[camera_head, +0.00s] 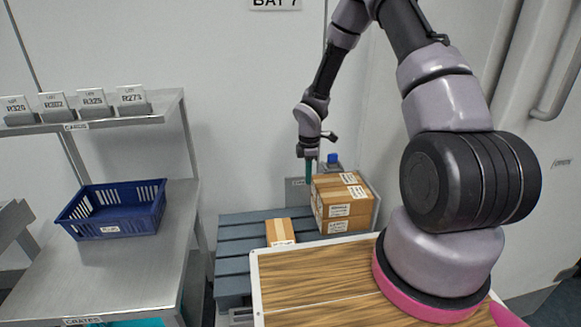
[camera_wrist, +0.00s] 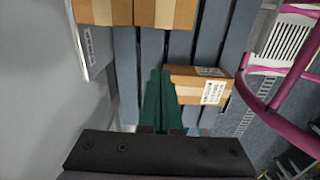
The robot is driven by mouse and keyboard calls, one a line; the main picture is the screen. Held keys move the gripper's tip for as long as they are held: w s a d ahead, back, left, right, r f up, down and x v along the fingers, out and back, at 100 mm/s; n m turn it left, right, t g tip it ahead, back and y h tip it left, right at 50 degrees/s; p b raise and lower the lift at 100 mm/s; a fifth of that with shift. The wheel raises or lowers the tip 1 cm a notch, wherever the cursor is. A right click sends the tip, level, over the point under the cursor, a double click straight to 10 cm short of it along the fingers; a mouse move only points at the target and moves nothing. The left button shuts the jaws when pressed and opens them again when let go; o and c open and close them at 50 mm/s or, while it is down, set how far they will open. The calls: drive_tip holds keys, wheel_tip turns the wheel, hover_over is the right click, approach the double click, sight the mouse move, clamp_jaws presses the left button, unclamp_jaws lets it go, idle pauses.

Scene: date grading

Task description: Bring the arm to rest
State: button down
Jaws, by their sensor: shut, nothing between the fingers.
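My arm reaches from the right side of the head view over to the pallet. My gripper (camera_head: 309,180) points down beside the back left of the larger cartons, its lower end close to them. In the wrist view its green fingers (camera_wrist: 158,76) are together with nothing between them. The larger cartons (camera_head: 342,209) sit on the grey slatted pallet (camera_head: 235,240). A smaller carton (camera_head: 280,232) lies apart on the front slats; it also shows right of the fingers in the wrist view (camera_wrist: 196,88).
A steel bench (camera_head: 120,270) on the left carries a blue crate (camera_head: 112,222). A shelf above holds several label cards (camera_head: 92,101). A blue-topped item (camera_head: 333,158) stands behind the cartons. A wood-topped surface (camera_head: 310,278) lies in front, and the wall is close behind.

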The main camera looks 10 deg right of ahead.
drive_tip(key=s+d+r+m+t, duration=0.1)
drive_tip(key=s+d+r+m, duration=0.3)
drive_tip(key=r, duration=1)
drive_tip(key=s+d+r+m+t, duration=0.15)
drive_tip(key=r+m, duration=0.45)
drive_tip(key=r, duration=0.8)
drive_tip(key=s+a+r+m+t+y, duration=0.1)
drive_tip(key=s+r+m+t, duration=0.3)
drive_tip(key=s+r+m, duration=0.7)
drive_tip(key=s+r+y, duration=0.1)
drive_tip(key=s+r, duration=0.4)
drive_tip(key=s, duration=0.4)
drive_tip(key=shift+s+a+r+m+t, duration=0.3)
drive_tip(key=shift+r+m+t, duration=0.05)
drive_tip(key=shift+m, duration=0.05)
